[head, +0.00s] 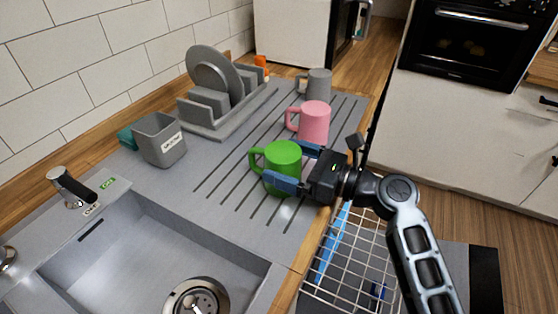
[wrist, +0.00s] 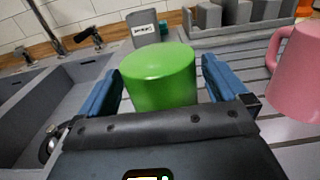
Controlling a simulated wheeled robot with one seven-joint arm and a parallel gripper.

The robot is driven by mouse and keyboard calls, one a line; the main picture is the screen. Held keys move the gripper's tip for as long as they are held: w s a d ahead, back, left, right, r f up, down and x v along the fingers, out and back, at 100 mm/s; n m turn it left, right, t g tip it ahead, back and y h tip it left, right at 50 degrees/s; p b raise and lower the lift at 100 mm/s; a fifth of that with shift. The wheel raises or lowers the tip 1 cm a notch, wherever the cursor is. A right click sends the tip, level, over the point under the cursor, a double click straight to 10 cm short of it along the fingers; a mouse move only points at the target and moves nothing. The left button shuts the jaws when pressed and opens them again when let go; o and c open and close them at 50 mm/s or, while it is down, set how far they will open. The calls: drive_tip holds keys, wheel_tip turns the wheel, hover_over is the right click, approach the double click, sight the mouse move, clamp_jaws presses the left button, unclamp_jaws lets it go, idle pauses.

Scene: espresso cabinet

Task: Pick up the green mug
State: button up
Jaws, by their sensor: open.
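The green mug (head: 282,159) stands on the grooved grey drainboard, with its handle toward the left in the head view. It also fills the middle of the wrist view (wrist: 160,76) and looks upside down, with a closed face on top. My gripper (head: 292,167) is open, with its blue fingers on either side of the mug. In the wrist view the mug is between the fingers (wrist: 160,90), with a visible gap on the right side and a smaller one on the left. The mug's far side is hidden in the wrist view.
A pink mug (head: 314,123) and a grey mug (head: 319,84) stand behind on the drainboard (head: 222,172). A grey dish rack (head: 212,113) and a grey cup (head: 160,141) are left. The sink (head: 150,262) lies front left. A wire rack (head: 350,262) is below the counter's right edge.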

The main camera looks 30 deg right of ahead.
drive_tip(key=shift+x, duration=1.05)
drive_tip(key=shift+c, duration=0.4)
drive_tip(key=c, duration=1)
wheel_tip(320, 180, up, 9)
drive_tip(key=shift+r+p, duration=0.25)
drive_tip(key=shift+p, duration=0.2)
drive_tip(key=shift+f+b, duration=2.1)
drive_tip(key=shift+f, duration=2.5)
